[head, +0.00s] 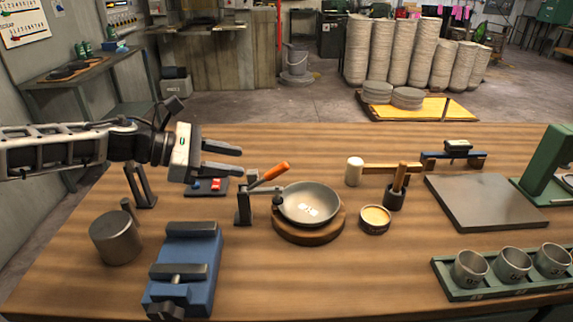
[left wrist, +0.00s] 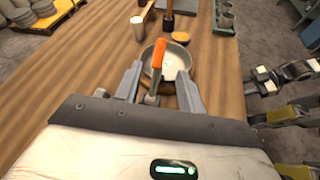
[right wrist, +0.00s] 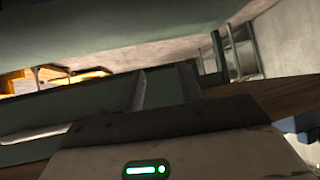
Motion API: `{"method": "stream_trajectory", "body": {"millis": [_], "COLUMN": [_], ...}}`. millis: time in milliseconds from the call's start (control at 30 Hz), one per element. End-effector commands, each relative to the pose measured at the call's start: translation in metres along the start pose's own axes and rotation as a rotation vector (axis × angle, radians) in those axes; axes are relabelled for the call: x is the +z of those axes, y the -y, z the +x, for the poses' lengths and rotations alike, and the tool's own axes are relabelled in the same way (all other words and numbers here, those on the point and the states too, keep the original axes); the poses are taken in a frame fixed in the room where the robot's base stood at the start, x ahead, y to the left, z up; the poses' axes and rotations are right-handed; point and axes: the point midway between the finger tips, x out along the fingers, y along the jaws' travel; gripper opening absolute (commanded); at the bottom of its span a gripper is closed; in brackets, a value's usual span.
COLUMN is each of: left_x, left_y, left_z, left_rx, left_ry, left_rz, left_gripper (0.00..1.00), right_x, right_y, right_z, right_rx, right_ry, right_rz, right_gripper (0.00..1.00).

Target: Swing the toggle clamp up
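The toggle clamp (head: 246,200) stands at the left edge of the round wooden base. Its orange handle (head: 270,173) slants up to the right, and its arm reaches over the rim of the grey metal bowl (head: 309,203). My left gripper (head: 238,161) is open and empty, a little left of and above the handle. In the left wrist view the orange handle (left wrist: 159,54) shows between and beyond the two fingertips (left wrist: 160,85), apart from them. My right gripper (right wrist: 165,85) is outside the head view; its fingers are apart with nothing between them, low near the table edge.
A blue vise (head: 185,265) and a grey cylinder (head: 115,238) stand at the front left. A mallet (head: 356,171), a small tin (head: 375,218) and a tool holder (head: 393,198) are right of the bowl. A cup rack (head: 510,283) is at the front right. The front middle is clear.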

Motion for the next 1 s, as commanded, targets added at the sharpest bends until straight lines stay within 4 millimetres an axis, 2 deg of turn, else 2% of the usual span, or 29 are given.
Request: {"method": "stream_trajectory", "body": {"millis": [33, 300, 500, 700, 1000], "left_x": [0.002, 0.002, 0.0, 0.0, -0.001], "left_y": [0.001, 0.001, 0.001, 0.0, 0.001], "left_z": [0.013, 0.072, 0.106, 0.122, 0.125], "left_rx": [-0.006, -0.004, -0.001, 0.001, 0.0], "left_ry": [-0.002, -0.002, -0.003, -0.001, -0.001], "left_rz": [-0.002, -0.001, -0.001, -0.001, -0.002], "left_gripper": [0.39, 0.39, 0.39, 0.39, 0.39], "right_x": [0.0, -0.001, -0.003, -0.003, -0.003], "right_y": [0.0, -0.002, -0.005, -0.005, -0.005], "right_z": [-0.003, -0.007, -0.007, -0.006, -0.006], "right_rx": [0.001, 0.007, 0.014, 0.016, 0.015], "right_ry": [0.006, 0.015, 0.015, 0.016, 0.014], "right_rz": [0.0, -0.002, -0.002, 0.001, 0.001], "right_gripper": [0.36, 0.36, 0.36, 0.36, 0.36]}}
